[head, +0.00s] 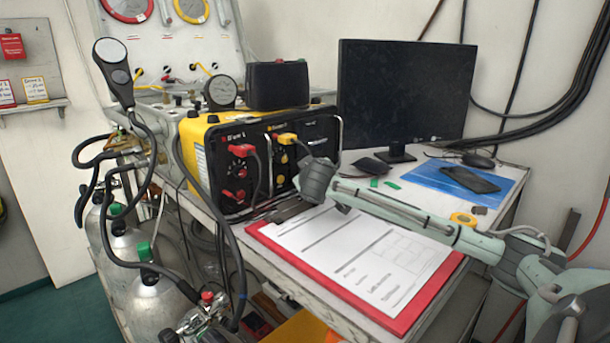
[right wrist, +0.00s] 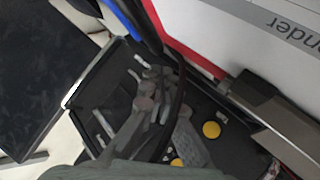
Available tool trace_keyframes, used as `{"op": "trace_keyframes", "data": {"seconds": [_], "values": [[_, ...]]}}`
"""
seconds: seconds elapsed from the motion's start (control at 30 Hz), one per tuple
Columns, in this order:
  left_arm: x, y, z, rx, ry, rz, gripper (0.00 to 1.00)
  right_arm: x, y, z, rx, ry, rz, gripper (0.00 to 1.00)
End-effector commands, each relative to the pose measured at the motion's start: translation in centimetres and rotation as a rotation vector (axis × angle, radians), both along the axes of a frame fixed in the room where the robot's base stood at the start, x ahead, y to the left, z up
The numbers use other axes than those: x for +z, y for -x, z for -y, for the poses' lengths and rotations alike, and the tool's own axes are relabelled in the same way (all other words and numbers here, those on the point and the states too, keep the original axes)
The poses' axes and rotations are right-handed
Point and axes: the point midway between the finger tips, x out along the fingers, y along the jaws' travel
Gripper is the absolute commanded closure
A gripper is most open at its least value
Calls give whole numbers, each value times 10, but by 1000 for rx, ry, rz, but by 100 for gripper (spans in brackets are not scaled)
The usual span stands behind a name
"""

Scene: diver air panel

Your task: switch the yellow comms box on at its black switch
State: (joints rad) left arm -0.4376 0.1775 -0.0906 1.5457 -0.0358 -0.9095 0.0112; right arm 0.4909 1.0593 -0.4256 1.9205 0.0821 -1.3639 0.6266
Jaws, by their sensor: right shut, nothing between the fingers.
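The yellow comms box (head: 200,125) stands on the bench in the head view, its black front panel (head: 322,133) facing the clipboard. The panel carries red knobs and a red plug on its left half, and yellow knobs and a yellow plug near its middle. My right gripper (head: 316,182) is close in front of the panel's right half. In the right wrist view its fingers (right wrist: 150,100) are shut and empty over the dark panel, near a yellow knob (right wrist: 211,130). I cannot make out the black switch or tell whether anything touches it. My left gripper is not in view.
A red clipboard (head: 408,318) with a white sheet lies below my right forearm. A monitor (head: 405,95), a blue mat (head: 425,176) and a phone (head: 470,180) are behind it. A black case (head: 277,85) sits on the box.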

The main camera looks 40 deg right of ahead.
Motion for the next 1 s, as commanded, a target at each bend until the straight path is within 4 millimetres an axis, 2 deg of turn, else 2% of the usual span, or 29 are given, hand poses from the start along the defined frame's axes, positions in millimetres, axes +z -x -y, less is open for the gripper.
{"op": "trace_keyframes", "data": {"seconds": [1.0], "values": [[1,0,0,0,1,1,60,-1,-9,-1,0,0,0,100]]}}
